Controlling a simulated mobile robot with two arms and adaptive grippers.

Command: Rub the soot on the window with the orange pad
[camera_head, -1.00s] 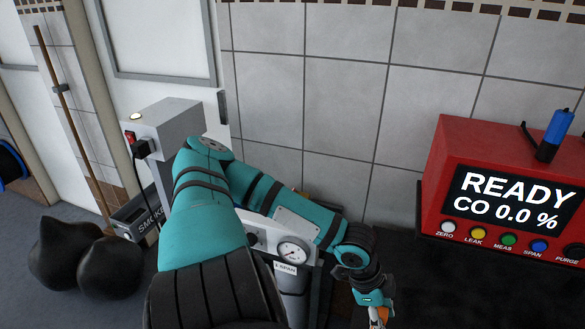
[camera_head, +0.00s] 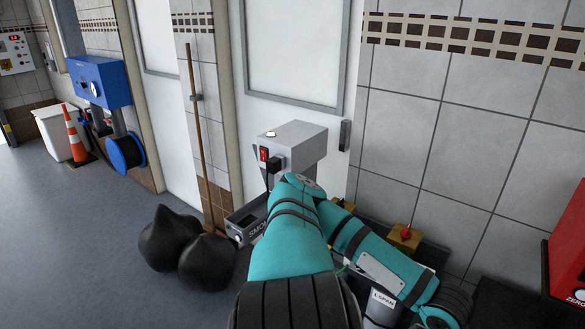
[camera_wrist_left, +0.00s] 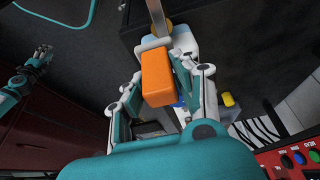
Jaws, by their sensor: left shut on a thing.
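The orange pad (camera_wrist_left: 157,78) is between the fingers of my left gripper (camera_wrist_left: 163,92) in the left wrist view. The gripper is shut on it. In the head view my left arm reaches down to the right and its gripper is out of frame. What looks like my right gripper (camera_wrist_left: 42,56) shows small at the left of the left wrist view, and its jaws are too small to read. I cannot make out the window or any soot on it.
A grey SMOKE unit (camera_head: 293,143) stands by the wall. Two black sacks (camera_head: 185,245) lie on the floor. A red analyser (camera_head: 568,248) is at the right edge. A blue reel unit (camera_head: 100,82) and an orange cone (camera_head: 74,135) stand farther left. Open floor lies at left.

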